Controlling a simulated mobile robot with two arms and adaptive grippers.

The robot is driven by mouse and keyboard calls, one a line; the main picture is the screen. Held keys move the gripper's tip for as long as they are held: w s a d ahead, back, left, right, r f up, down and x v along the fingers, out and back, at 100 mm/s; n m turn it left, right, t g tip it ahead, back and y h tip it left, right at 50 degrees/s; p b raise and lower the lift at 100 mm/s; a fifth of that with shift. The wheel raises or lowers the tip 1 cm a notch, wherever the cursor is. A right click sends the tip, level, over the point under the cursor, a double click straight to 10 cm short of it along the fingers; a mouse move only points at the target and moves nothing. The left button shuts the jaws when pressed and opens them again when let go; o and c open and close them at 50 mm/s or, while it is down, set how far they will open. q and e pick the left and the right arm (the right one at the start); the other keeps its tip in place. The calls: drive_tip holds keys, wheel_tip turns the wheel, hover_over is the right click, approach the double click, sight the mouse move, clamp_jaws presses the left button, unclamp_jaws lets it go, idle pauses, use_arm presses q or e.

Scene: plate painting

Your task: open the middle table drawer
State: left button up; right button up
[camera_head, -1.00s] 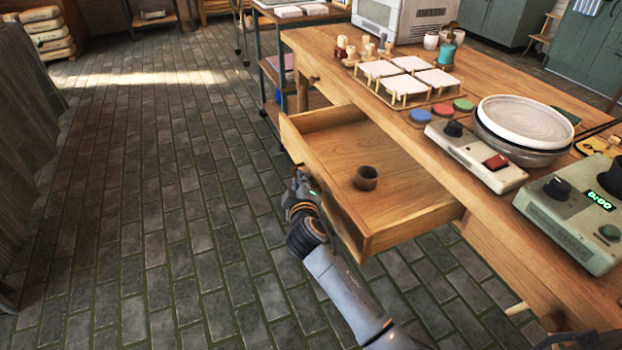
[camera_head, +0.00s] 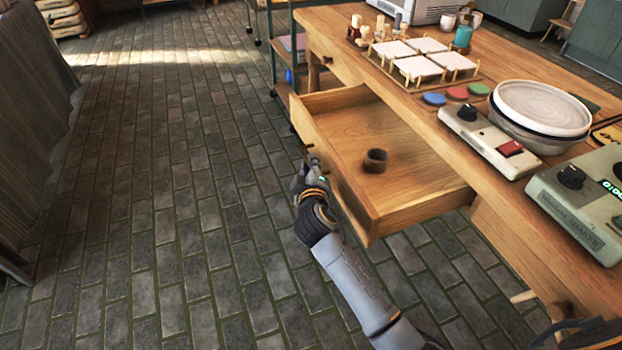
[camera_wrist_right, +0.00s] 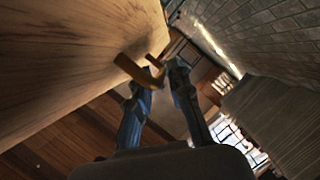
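The wooden table drawer (camera_head: 425,165) stands pulled well out of the table (camera_head: 400,100) in the head view. A small dark brown cup (camera_head: 376,160) stands inside it. My right gripper (camera_head: 309,164) is at the outer side of the drawer front. In the right wrist view, its two fingers (camera_wrist_right: 165,80) stand apart, with the brass-coloured handle (camera_wrist_right: 138,72) at the left finger and partly in the gap. The drawer front (camera_wrist_right: 80,60) fills the upper left there. I cannot tell whether the fingers touch the handle. My left gripper is not in view.
A shelf cart (camera_head: 283,50) stands behind the table. The brick floor (camera_head: 150,200) at left is clear.

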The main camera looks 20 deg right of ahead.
drive_tip(key=v, duration=1)
